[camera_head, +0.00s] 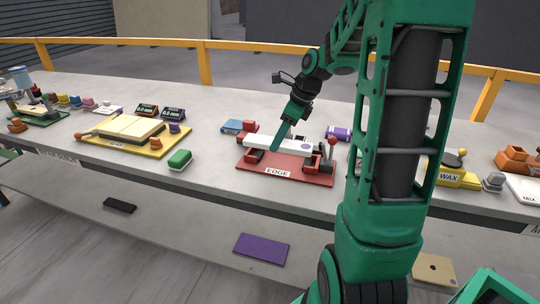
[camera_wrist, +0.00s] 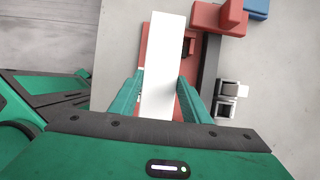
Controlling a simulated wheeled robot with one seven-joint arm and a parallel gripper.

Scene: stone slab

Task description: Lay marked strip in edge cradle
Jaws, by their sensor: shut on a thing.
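A white strip (camera_head: 292,145) with a small dark mark near its right end lies across the red edge cradle (camera_head: 246,167), which bears the label EDGE. My gripper (camera_head: 276,146) comes down from above and is shut on the strip left of its middle. In the wrist view the white strip (camera_wrist: 165,45) runs between the two green fingers of my gripper (camera_wrist: 160,85), over the red cradle base (camera_wrist: 193,66). I cannot tell whether the strip rests on the cradle's supports or hangs just above them. The mark is not visible in the wrist view.
A red-knobbed lever (camera_head: 332,142) stands at the cradle's right end. A blue block (camera_head: 232,126) and a purple roll (camera_head: 338,133) lie behind it. A green block (camera_head: 180,160) and a yellow tray (camera_head: 88,142) are to the left. Bare slab shows between green block and cradle.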

